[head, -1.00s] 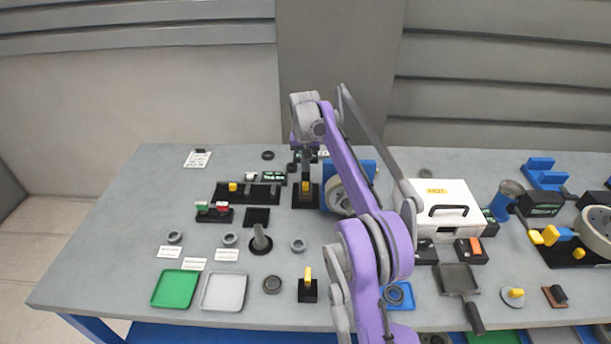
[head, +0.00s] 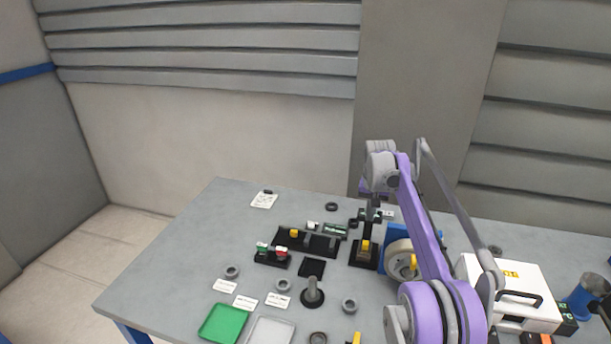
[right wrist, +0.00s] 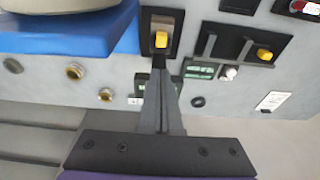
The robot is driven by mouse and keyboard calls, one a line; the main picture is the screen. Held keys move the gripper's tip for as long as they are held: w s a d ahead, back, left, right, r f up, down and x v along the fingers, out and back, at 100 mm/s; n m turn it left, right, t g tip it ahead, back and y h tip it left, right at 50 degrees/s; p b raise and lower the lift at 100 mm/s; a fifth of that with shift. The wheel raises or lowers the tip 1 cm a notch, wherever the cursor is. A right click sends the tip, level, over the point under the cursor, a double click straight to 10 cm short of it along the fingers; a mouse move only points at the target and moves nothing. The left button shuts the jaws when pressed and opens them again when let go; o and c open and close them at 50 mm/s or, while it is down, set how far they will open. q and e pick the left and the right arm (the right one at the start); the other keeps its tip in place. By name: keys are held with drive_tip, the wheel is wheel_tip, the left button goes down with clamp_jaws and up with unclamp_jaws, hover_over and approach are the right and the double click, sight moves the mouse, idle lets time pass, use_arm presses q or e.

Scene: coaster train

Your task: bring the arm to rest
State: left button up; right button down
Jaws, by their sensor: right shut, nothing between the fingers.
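My right arm reaches over the table in the head view, with its wrist bent down. My right gripper (head: 371,212) is shut and empty, above the table near a black stand with a yellow block (head: 366,245). In the right wrist view the two grey fingers (right wrist: 161,72) are together, with nothing between them. Their tips overlap the near edge of the black stand with its yellow block (right wrist: 161,40); I cannot tell the gap. My left gripper is in neither view.
A blue block with a grey wheel (head: 399,258) stands beside the stand, close to my arm. A white case (head: 505,290) is at the right. Black holders (head: 305,243), grey rings and a green tray (head: 223,323) lie left. The table's far left corner is mostly clear.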

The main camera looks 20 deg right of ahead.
drive_tip(key=s+a+r+n+t, duration=0.2)
drive_tip(key=s+a+r+n, duration=0.1)
drive_tip(key=s+a, duration=1.1)
drive_tip(key=s+a+f+n, duration=0.1)
drive_tip(key=s+a+f, duration=0.1)
drive_tip(key=s+f, duration=0.2)
drive_tip(key=s+a+f+n+t, duration=0.1)
drive_tip(key=s+f, duration=0.3)
drive_tip(key=s, duration=0.6)
drive_tip(key=s+a+f+n+t+y, duration=0.1)
drive_tip(key=s+a+f, duration=0.2)
drive_tip(key=s, duration=0.5)
drive_tip(key=shift+a+f, duration=0.4)
drive_tip(key=shift+f, duration=0.1)
